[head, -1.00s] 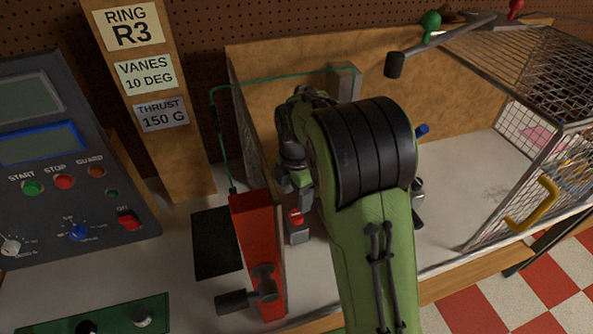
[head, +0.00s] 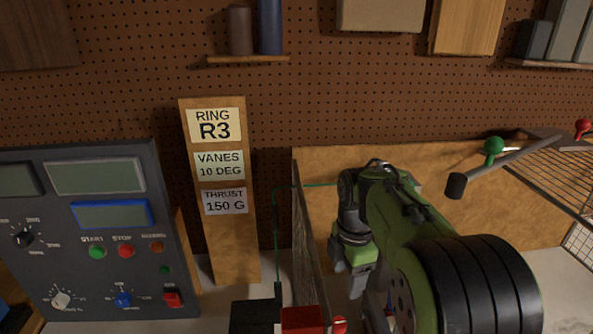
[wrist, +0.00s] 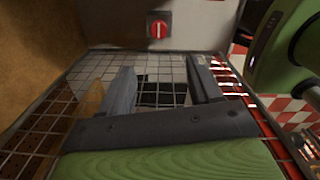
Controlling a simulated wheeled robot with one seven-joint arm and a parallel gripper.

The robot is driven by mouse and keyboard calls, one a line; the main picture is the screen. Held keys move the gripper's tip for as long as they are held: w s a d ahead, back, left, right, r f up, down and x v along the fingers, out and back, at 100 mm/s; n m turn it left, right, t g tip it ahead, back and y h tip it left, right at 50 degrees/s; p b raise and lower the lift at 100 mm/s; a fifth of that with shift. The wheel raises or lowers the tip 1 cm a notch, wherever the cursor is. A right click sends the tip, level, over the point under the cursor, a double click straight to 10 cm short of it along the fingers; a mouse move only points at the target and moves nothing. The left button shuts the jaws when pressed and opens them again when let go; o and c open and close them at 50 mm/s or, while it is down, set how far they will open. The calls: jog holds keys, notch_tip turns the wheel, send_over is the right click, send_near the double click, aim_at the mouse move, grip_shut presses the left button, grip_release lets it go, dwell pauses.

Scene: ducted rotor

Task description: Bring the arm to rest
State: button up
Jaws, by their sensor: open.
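My green arm with black bands fills the right middle of the head view. My gripper (head: 352,280) hangs at its far end, in front of the wooden back board (head: 450,215). In the wrist view my gripper (wrist: 162,75) has its two grey fingers well apart, with nothing between them. Wire mesh shows around and beyond the fingers. A red knob or button (wrist: 158,29) on a pale surface shows past the fingertips.
A dark control panel (head: 130,225) stands at the left, beside a wooden post with labels (head: 231,260). A green-knobbed lever (head: 493,146) and a mesh cage (head: 560,165) are at the right. A pegboard wall (head: 330,100) with shelves stands behind.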

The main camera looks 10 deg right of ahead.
jog(key=s+r+m+t, duration=0.1)
jog(key=s+m+t, duration=0.1)
jog(key=s+m, duration=0.8)
jog(key=s+r+m+t, duration=0.2)
jog(key=s+m+t, duration=0.1)
jog(key=s+m, duration=0.7)
jog(key=shift+s+r, duration=0.25)
jog(key=shift+s, duration=0.85)
jog(key=shift+d, duration=0.1)
jog(key=shift+d+m, duration=0.1)
jog(key=shift+m, duration=0.2)
